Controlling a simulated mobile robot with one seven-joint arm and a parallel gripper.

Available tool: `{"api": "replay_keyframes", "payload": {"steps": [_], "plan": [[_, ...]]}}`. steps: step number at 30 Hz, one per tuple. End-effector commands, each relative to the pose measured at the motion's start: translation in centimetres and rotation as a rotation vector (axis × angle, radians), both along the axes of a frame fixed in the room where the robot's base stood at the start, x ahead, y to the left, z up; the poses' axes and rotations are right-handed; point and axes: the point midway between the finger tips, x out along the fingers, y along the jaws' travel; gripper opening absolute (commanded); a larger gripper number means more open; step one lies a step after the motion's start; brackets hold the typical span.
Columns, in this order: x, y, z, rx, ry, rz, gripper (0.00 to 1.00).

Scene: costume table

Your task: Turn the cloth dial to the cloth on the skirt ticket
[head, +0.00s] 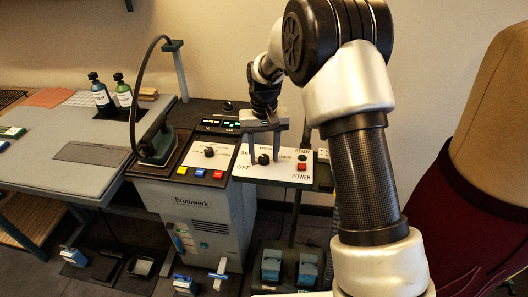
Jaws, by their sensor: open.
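My gripper (264,152) points down over this panel, open, with one finger on each side of the dial. I cannot tell whether the fingers touch it. The dial's pointer direction is too small to make out. A dark red skirt (455,225) hangs on a dress form at the right. No skirt ticket can be made out.
A second panel with a small knob (209,152) and yellow, blue and red buttons is left of the white panel. A red power button (301,167) is at the white panel's right. An iron (158,143) stands beside the grey ironing board (65,155). Two bottles (111,92) stand behind.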

Motion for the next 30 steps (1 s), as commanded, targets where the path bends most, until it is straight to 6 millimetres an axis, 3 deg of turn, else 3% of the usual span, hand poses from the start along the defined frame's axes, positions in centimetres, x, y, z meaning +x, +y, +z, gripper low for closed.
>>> {"api": "replay_keyframes", "payload": {"steps": [7,21,30], "plan": [[0.1,0.0,2.1,0.001,-0.005,0.000,0.44],[0.1,0.0,13.3,0.001,-0.005,0.000,0.44],[0.0,0.0,17.1,0.000,-0.001,0.000,0.44]]}}
